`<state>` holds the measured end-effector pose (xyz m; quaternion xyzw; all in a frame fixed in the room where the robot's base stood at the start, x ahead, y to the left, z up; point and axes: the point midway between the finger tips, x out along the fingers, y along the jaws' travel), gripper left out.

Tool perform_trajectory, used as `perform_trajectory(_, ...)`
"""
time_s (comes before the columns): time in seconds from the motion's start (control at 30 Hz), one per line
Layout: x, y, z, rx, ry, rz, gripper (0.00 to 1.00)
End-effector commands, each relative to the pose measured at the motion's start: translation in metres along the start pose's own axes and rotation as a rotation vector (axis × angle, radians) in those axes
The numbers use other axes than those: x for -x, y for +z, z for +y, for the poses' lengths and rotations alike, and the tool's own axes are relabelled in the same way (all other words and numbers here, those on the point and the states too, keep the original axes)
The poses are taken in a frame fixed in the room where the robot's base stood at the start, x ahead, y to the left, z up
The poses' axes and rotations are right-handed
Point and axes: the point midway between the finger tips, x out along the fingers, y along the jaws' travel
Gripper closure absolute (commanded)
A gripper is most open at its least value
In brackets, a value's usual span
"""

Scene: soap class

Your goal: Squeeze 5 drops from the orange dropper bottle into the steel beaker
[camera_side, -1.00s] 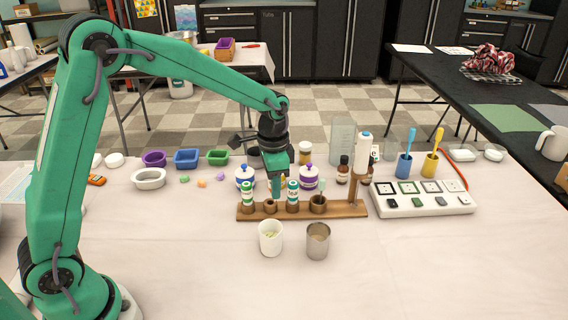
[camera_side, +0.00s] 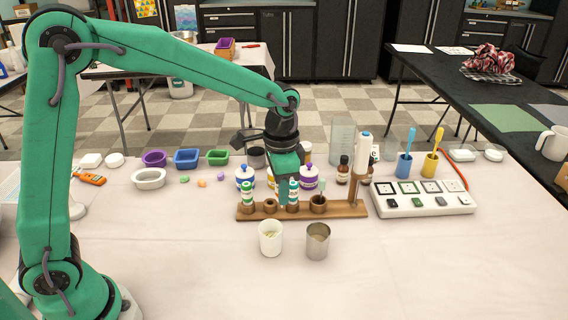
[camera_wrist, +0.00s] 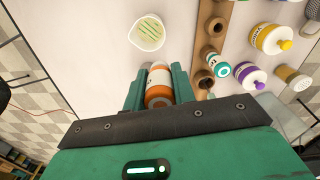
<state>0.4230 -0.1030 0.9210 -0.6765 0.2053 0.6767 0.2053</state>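In the wrist view the orange dropper bottle (camera_wrist: 158,87), orange with a white band, sits between the two fingers of my gripper (camera_wrist: 158,92), which look closed against its sides. In the side view my gripper (camera_side: 285,188) hangs pointing down around the wooden rack (camera_side: 342,210), behind the cups; the orange bottle is hidden there. The steel beaker (camera_side: 317,241) stands upright in front of the rack, to the right of a white cup (camera_side: 270,238).
Lidded jars (camera_side: 244,178) stand behind. A white sample tray (camera_side: 422,200) is to the right. The front cloth is clear.

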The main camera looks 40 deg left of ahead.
Motion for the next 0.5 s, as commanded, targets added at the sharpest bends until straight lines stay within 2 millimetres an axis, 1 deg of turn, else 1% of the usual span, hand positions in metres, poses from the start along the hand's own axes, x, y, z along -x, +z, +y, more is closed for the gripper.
perform_trajectory(0.27,0.002,0.0,0.0,0.0,0.0,0.001,0.77)
perform_trajectory(0.5,0.014,-0.001,0.0,0.0,-0.001,0.003,0.77)
